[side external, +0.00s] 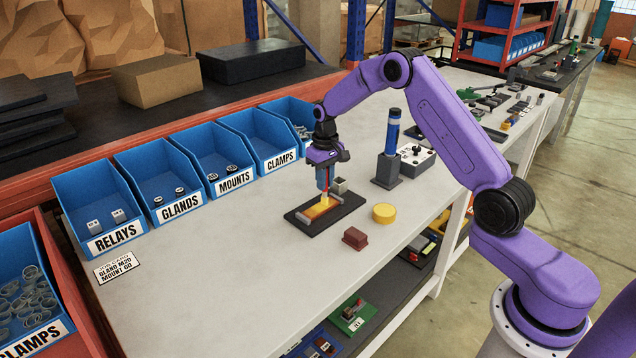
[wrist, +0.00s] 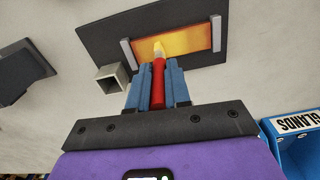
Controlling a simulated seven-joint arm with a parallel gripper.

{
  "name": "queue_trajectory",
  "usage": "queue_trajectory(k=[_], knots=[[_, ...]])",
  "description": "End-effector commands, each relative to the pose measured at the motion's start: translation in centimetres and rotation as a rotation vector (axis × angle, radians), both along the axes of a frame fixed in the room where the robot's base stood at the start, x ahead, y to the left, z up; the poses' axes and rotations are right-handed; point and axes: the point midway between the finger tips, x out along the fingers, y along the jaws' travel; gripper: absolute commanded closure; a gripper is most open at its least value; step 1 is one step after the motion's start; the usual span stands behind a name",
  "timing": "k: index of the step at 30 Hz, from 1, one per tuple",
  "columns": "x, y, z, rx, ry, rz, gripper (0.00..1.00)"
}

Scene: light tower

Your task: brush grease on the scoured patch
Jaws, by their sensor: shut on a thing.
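My gripper (side external: 324,184) points down over the dark board (side external: 294,216) and is shut on a brush. The plate (side external: 317,211) has a brighter yellow zone and darker orange ends; the scoured patch's outline is not clear. A yellow round tin (side external: 384,213) stands right of the board.
A small grey square cup (wrist: 111,78) stands by the board. A brown-red block (side external: 355,238) lies in front. A dark holder (side external: 386,171) with a blue cylinder and a grey box (side external: 416,160) stand right. Blue labelled bins (side external: 120,238) line the back. The left bench is mostly clear.

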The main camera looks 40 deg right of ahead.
Motion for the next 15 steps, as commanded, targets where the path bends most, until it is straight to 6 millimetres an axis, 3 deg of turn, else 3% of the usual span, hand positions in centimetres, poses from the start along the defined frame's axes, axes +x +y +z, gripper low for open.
queue_trajectory(k=[15], knots=[[-0.1,-4.0,0.0,0.000,0.000,0.000,1.00]])
